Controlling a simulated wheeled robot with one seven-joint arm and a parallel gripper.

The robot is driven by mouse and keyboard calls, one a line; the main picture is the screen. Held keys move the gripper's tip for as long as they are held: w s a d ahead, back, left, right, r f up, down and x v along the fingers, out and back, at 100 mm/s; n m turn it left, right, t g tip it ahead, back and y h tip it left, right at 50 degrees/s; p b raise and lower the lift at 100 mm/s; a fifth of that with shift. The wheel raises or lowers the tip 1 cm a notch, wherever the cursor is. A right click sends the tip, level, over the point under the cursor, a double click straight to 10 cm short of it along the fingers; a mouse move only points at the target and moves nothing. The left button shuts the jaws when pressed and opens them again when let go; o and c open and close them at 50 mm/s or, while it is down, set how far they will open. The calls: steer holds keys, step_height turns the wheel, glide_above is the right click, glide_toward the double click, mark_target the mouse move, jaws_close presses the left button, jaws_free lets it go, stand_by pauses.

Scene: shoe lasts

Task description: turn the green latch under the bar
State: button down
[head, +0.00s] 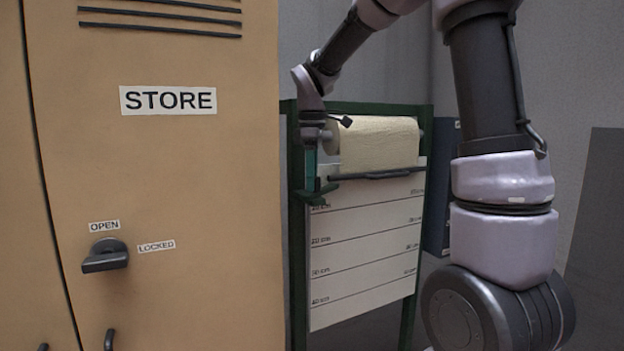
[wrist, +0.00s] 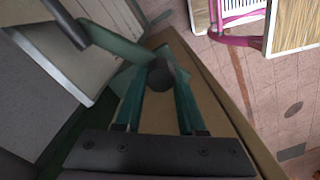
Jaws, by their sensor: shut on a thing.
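The green latch (head: 320,196) is at the left end of the dark bar (head: 375,174), just under it, on a green-framed stand. In the wrist view the latch is a green plate (wrist: 118,44) running beside the bar (wrist: 66,22), with a dark round knob (wrist: 168,76) near its end. My gripper (head: 312,176) points down at the bar's left end, its teal fingers closed on the latch around the knob. The fingers hide part of the latch, so its exact angle is hard to tell.
A pale paper roll (head: 378,144) hangs above the bar, and a white ruled panel (head: 362,252) fills the stand below. A tan STORE cabinet (head: 165,220) with a dark handle (head: 106,256) stands close on the left. A pink-edged object (wrist: 238,40) shows beyond it.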

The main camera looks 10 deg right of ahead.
steer(key=shift+r, duration=0.1)
steer(key=c, duration=0.5)
jaws_free()
step_height(320, 180, up, 11)
stand_by(0.3)
steer(key=s+d+f+m+t+y, duration=0.1)
steer(key=s+d+f+m+t, duration=0.1)
steer(key=s+m, duration=0.6)
steer(key=s+d+f+m+t+y, duration=0.1)
steer(key=s+d+f+m+t, duration=0.2)
steer(key=s+d+m+t, duration=0.2)
steer(key=s+d+m, duration=0.2)
steer(key=s+m, duration=0.2)
steer(key=s, duration=0.1)
steer(key=shift+s+f+m, duration=0.15)
steer(key=shift+m, duration=0.15)
